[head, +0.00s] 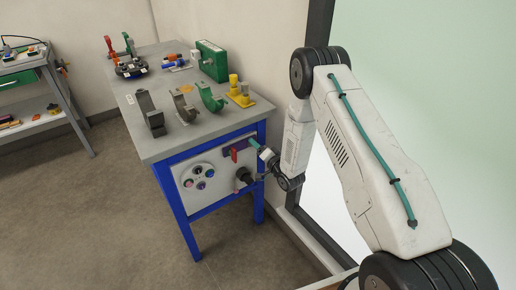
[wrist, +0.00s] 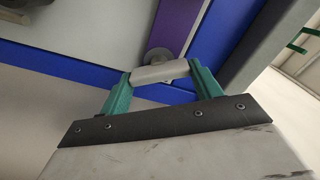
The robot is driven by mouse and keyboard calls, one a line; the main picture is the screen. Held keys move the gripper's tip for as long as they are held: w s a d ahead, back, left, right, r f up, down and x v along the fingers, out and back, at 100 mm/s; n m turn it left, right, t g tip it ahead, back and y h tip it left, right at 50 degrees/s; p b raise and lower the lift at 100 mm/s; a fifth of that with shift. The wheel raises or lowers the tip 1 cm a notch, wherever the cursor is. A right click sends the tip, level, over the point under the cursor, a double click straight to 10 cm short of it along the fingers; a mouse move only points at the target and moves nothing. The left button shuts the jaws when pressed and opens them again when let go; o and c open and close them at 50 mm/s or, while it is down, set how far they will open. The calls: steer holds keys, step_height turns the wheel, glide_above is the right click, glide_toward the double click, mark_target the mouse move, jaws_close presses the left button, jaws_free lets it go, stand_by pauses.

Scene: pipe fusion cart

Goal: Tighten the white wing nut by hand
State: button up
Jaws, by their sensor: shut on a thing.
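The white wing nut (wrist: 160,72) sits between the two green fingers of my gripper (wrist: 161,76) in the wrist view. The fingers are shut on it, one at each end. Just behind it, a grey round washer or stud base (wrist: 158,55) shows against a purple plate (wrist: 178,25). In the head view my gripper (head: 252,142) is at the cart's front panel, near the right end of the purple plate (head: 240,149). I cannot make out the wing nut in the head view.
A red handle (head: 234,155) is just left of my gripper, and a black knob (head: 244,175) is below it. A round gauge plate (head: 198,177) is on the panel's left. Clamps, a green box (head: 211,60) and yellow parts (head: 240,92) stand on the grey cart top (head: 205,135).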

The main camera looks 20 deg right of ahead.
steer(key=m, duration=0.5)
steer(key=shift+d, duration=0.1)
stand_by(0.4)
steer(key=o, duration=1)
steer(key=shift+f, duration=0.1)
steer(key=v, duration=0.7)
steer(key=shift+s+d, duration=0.1)
steer(key=shift+s, duration=0.25)
